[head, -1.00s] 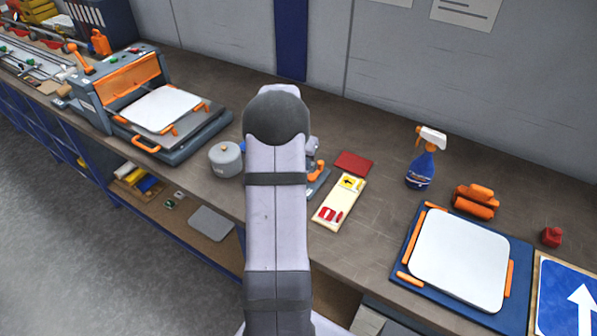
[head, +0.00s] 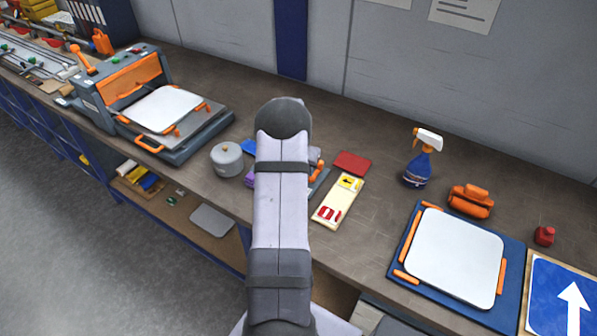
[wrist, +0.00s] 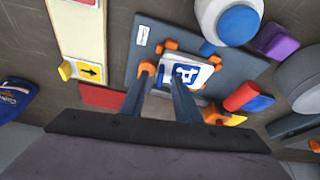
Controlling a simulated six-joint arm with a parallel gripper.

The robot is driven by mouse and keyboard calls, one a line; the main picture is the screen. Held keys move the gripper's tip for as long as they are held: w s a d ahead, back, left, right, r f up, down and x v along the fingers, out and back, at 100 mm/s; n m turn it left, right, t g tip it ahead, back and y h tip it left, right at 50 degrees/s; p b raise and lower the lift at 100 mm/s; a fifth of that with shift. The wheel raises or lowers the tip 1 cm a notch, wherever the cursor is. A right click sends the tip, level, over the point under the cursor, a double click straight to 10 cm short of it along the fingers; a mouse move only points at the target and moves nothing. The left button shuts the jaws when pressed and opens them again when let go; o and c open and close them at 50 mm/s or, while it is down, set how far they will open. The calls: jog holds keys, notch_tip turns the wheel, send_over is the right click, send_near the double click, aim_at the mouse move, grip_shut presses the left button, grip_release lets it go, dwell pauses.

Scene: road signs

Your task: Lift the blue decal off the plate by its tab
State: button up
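In the wrist view, a small white plate (wrist: 203,77) with a blue decal (wrist: 187,73) bearing a white P sits on a grey base board (wrist: 146,55). Orange clamps (wrist: 168,45) stand around the plate. My gripper (wrist: 160,76) is open, its two thin grey fingers apart, reaching over the plate's near-left side by the decal. Whether a finger touches the decal or its tab is unclear; I cannot pick out the tab. In the head view my own arm hides the gripper, the plate and the decal.
A round white container with a blue top (wrist: 238,22), a purple block (wrist: 275,40) and a red cylinder (wrist: 240,97) crowd the board. A grey pot (head: 226,160) stands left of my arm.

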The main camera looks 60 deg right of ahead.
grip_shut()
jog(key=shift+r, duration=0.15)
notch_tip(320, 180, up, 10)
jog(key=b, duration=0.3)
jog(key=shift+b, duration=0.35)
